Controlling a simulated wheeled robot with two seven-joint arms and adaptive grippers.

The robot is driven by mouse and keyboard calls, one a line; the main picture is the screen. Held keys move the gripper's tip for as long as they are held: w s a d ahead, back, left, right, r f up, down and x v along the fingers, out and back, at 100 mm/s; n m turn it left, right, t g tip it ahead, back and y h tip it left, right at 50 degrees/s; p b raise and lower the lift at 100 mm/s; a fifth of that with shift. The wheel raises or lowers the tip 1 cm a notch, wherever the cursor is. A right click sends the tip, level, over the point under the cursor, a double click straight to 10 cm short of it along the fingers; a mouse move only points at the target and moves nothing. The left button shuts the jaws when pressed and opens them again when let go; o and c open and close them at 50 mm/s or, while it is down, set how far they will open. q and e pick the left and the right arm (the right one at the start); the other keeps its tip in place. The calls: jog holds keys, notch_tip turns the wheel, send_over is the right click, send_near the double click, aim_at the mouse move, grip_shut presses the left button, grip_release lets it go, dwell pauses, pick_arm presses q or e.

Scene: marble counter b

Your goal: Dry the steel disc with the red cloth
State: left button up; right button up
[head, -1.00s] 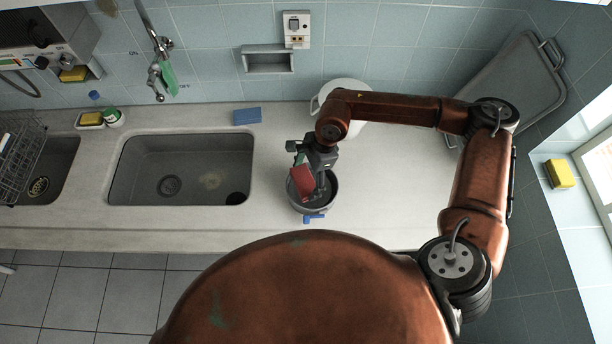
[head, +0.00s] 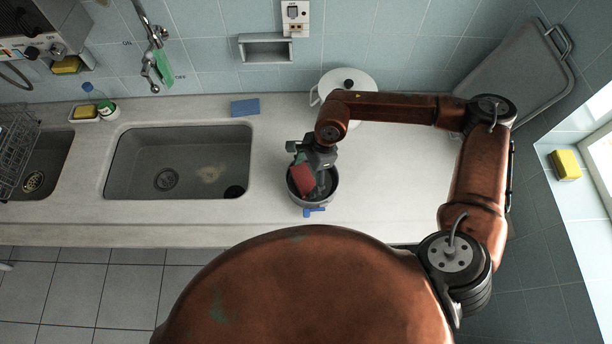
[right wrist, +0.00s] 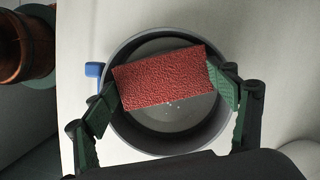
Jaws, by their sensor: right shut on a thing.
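My right gripper (right wrist: 168,98) is shut on a red, rough-textured block-shaped piece (right wrist: 163,78), the only red thing that could be the cloth. It also shows in the head view (head: 302,180). The gripper holds it over the opening of a grey metal pot (right wrist: 114,128) with a blue handle (right wrist: 93,70). The pot stands on the counter in the head view (head: 333,192). I cannot tell whether the red piece touches the pot's inside. A pale round floor with small white specks (right wrist: 165,112) shows inside the pot. I see no separate steel disc. My left gripper is out of view.
A white lidded pot (head: 358,85) stands behind my right arm. The sink (head: 130,160) lies to the left, with a blue sponge (head: 245,107) behind its right end. A yellow sponge (head: 566,165) is on the right-hand ledge. The counter between sink and grey pot is clear.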

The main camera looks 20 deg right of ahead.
aim_at(307, 171)
jog(key=shift+f+b, duration=0.7)
jog(key=shift+f, duration=0.25)
jog(key=shift+d, duration=0.1)
jog(key=shift+s+d+r, duration=0.1)
jog(key=shift+s+d, duration=0.15)
jog(key=shift+d, duration=0.5)
jog(key=shift+s+d, duration=0.25)
jog(key=shift+d, duration=0.5)
jog(key=shift+s+d, duration=0.1)
jog(key=shift+w+a+b, duration=0.3)
jog(key=shift+a, duration=0.55)
jog(key=shift+w+a+b, duration=0.3)
jog(key=shift+a, duration=0.55)
jog(key=shift+w+d+f+b, duration=0.1)
jog(key=shift+w+d+b, duration=0.2)
jog(key=shift+w, duration=0.35)
jog(key=shift+w+d+f+b, duration=0.1)
jog(key=shift+w+b, duration=0.25)
jog(key=shift+w, duration=0.25)
jog(key=shift+s+d+r, duration=0.1)
jog(key=shift+s+d, duration=0.2)
jog(key=shift+d, duration=0.6)
jog(key=shift+s+d+r, duration=0.1)
jog(key=shift+s+d, duration=0.2)
jog(key=shift+d, duration=0.55)
jog(key=shift+f, duration=0.2)
jog(key=shift+a, duration=0.1)
